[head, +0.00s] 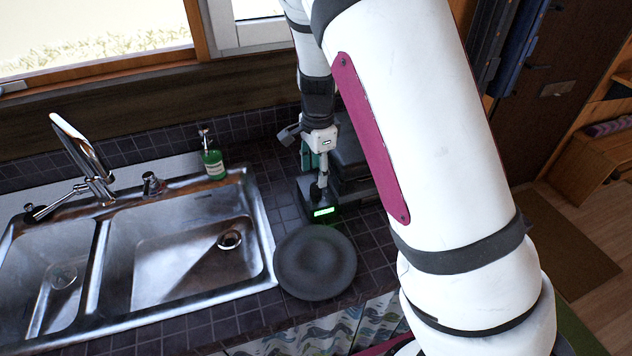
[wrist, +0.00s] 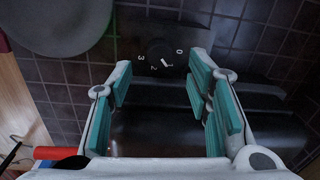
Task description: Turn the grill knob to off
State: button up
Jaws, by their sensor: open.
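The grill knob (wrist: 160,50) is a dark round dial with white marks 0, 2 and 3 in the wrist view. A short white stroke lies between 0 and 2; I cannot tell whether it is a pointer or a 1. My gripper (wrist: 160,74) is open, its teal-padded fingers on either side of the view and the knob just beyond the gap, apparently untouched. The dark, shiny grill body (wrist: 155,132) shows between the fingers. In the head view my gripper (head: 318,190) is above a small box with a lit green display (head: 325,212); the knob cannot be made out there.
A dark round plate (head: 315,262) lies on the tiled counter, also in the wrist view (wrist: 60,28). A steel double sink (head: 150,270) and a green soap bottle (head: 213,163) are to the left. A red cylinder (wrist: 58,153) is at the wrist view's lower left.

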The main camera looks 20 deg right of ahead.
aim_at(316, 185)
jog(key=shift+w+f, duration=0.1)
jog(key=shift+f, duration=2.3)
grip_shut()
